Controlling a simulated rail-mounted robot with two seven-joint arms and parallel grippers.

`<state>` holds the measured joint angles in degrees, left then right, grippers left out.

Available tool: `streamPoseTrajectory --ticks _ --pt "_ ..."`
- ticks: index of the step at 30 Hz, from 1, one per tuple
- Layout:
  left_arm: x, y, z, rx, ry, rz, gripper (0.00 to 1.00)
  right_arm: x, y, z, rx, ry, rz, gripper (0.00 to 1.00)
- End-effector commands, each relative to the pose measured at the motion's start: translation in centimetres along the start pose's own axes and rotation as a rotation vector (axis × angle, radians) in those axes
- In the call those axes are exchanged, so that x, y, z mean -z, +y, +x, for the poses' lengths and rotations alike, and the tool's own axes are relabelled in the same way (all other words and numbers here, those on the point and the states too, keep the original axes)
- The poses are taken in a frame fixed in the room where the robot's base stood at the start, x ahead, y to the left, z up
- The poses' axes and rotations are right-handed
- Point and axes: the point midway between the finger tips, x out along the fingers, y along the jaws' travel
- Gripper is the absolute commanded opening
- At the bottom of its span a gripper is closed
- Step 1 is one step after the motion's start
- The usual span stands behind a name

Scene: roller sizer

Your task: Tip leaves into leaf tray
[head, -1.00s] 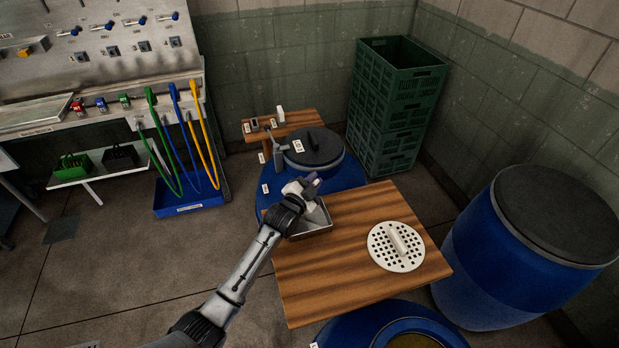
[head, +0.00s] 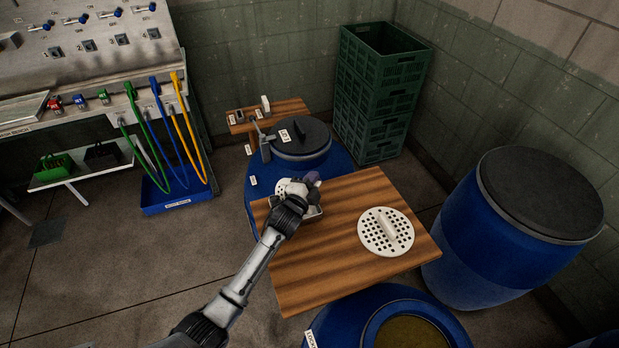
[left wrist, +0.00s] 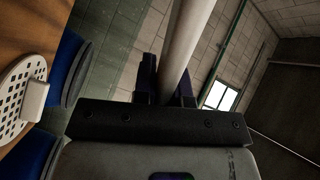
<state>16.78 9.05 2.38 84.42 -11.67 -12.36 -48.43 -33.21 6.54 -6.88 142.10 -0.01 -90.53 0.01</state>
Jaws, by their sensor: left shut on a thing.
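My left gripper (head: 312,184) is over the left edge of the wooden board, shut on a pale round handle (left wrist: 190,40) that runs up between its fingers in the left wrist view. In the head view a white perforated head (head: 283,187), looking like a skimmer, shows just left of the gripper. I cannot see whether leaves lie on it. A small metal tray (head: 314,214) on the board's left edge is mostly hidden behind my gripper and wrist. Its inside cannot be seen. My right gripper is not in view.
A white perforated disc (head: 386,231) lies on the wooden board (head: 335,262). A lidded blue barrel (head: 262,190) stands behind, an open one (head: 345,318) in front, another lidded one (head: 490,250) at right. Green crates (head: 375,100) are stacked at the back.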

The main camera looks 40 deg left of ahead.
Motion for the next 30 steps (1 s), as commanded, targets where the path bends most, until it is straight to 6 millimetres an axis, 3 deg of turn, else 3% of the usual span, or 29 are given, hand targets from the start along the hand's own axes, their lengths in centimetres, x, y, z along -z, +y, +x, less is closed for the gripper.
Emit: streamPoseTrajectory --ticks 15,30 --pt "0.7 2.2 0.0 0.001 0.001 0.165 0.00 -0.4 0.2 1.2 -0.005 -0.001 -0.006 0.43" --pt "0.9 2.7 0.0 0.001 0.000 0.218 0.00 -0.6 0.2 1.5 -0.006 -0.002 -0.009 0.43"
